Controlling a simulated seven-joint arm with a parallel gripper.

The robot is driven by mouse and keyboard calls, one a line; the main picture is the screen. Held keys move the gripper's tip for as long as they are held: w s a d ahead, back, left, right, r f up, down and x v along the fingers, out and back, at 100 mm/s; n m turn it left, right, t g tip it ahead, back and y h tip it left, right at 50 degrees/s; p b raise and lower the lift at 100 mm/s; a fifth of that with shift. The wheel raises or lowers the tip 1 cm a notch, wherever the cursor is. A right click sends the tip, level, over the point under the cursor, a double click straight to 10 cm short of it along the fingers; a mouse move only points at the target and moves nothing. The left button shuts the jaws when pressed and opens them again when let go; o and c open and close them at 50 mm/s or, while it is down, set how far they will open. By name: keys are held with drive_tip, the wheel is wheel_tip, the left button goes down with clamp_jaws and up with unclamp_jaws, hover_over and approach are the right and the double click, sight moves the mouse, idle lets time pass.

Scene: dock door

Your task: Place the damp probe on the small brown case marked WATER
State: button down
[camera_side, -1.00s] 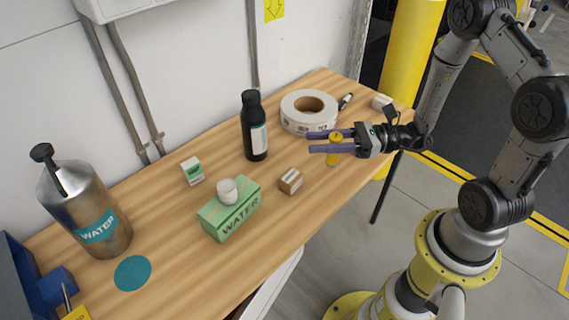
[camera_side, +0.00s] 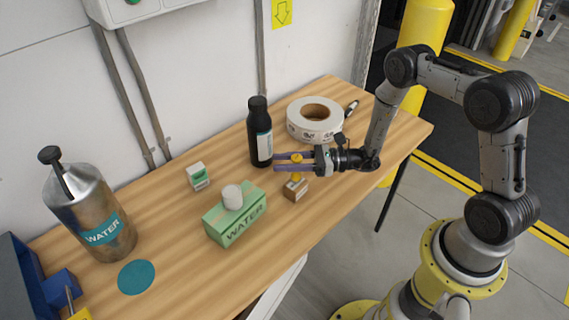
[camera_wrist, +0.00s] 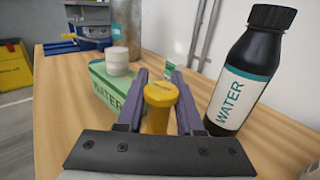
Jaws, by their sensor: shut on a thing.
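The yellow probe (camera_side: 297,159) stands upright between the fingers of my gripper (camera_side: 279,162), which is shut on it. In the wrist view the probe (camera_wrist: 158,105) shows its round top between the two purple fingers (camera_wrist: 155,76). The small brown case (camera_side: 295,190) sits on the table, directly below the probe in the side picture. I cannot tell whether the probe touches it. Its marking is too small to read, and I do not make the case out in the wrist view.
A green WATER box (camera_side: 236,219) with a white cap (camera_side: 232,197) on it stands left of the brown case. A black WATER bottle (camera_side: 259,137) stands behind my fingers. A tape roll (camera_side: 314,119), small white box (camera_side: 198,176) and metal WATER canister (camera_side: 90,215) share the table.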

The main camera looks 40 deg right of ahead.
drive_tip(key=shift+f, duration=0.4)
drive_tip(key=shift+f, duration=0.1)
drive_tip(key=c, duration=0.5)
unclamp_jaws()
drive_tip(key=shift+c, duration=0.2)
